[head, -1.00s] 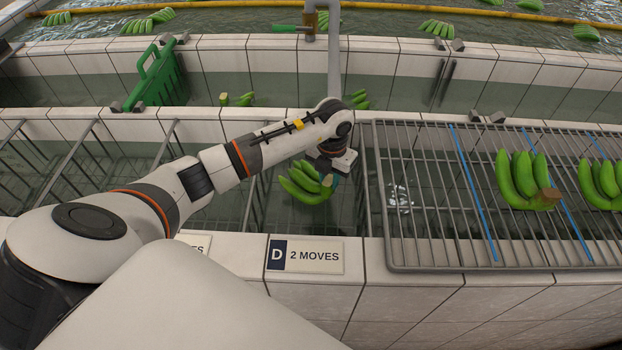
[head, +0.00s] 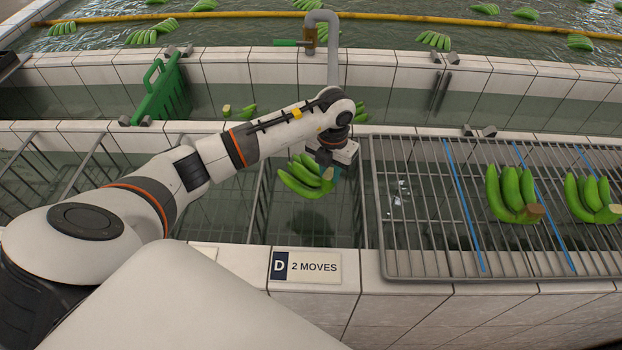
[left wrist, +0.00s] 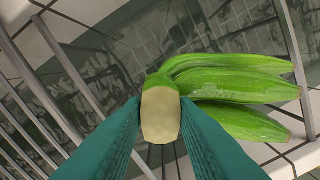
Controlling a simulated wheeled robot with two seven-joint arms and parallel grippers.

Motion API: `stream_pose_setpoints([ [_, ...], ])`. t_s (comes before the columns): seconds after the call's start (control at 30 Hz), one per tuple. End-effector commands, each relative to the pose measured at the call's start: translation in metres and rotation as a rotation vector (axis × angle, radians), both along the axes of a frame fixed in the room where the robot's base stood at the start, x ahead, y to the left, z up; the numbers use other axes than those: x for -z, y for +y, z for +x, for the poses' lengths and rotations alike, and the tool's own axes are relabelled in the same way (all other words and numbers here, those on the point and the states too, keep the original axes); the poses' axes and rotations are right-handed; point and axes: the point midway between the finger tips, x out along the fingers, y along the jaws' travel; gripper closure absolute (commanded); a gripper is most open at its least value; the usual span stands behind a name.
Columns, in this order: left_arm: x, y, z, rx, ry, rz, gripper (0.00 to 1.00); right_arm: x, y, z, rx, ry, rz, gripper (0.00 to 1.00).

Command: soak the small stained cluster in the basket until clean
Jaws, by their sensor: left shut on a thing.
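A small green banana cluster (head: 306,177) hangs from my left gripper (head: 333,172), over the water of the basket bay above the sign "D 2 MOVES" (head: 305,267). In the left wrist view the teal fingers of my left gripper (left wrist: 160,120) are shut on the pale cut crown of the cluster (left wrist: 225,85). The fingers of the cluster point to the right there and look green; I see no clear stain on the sides that show. The wire basket (head: 258,212) stands in the water around and below the cluster. My right gripper is not in view.
A wire rack (head: 420,265) at the right carries two green clusters (head: 514,193) (head: 592,198) and blue strips. A grey pipe (head: 333,60) rises behind my arm. Tiled walls edge the tanks.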

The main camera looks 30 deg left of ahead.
Motion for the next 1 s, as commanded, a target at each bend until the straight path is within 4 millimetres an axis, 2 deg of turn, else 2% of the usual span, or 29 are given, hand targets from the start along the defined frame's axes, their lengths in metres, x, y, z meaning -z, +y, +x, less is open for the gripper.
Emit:
stream_pose_setpoints([
  [0.03, -0.009, 0.0, 0.001, 0.0, -0.003, 0.0, 1.0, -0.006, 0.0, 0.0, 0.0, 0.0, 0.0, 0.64],
  [1.0, -0.09, 0.0, 0.001, 0.0, -0.004, 0.0, 1.0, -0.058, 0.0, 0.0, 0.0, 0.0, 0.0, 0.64],
])
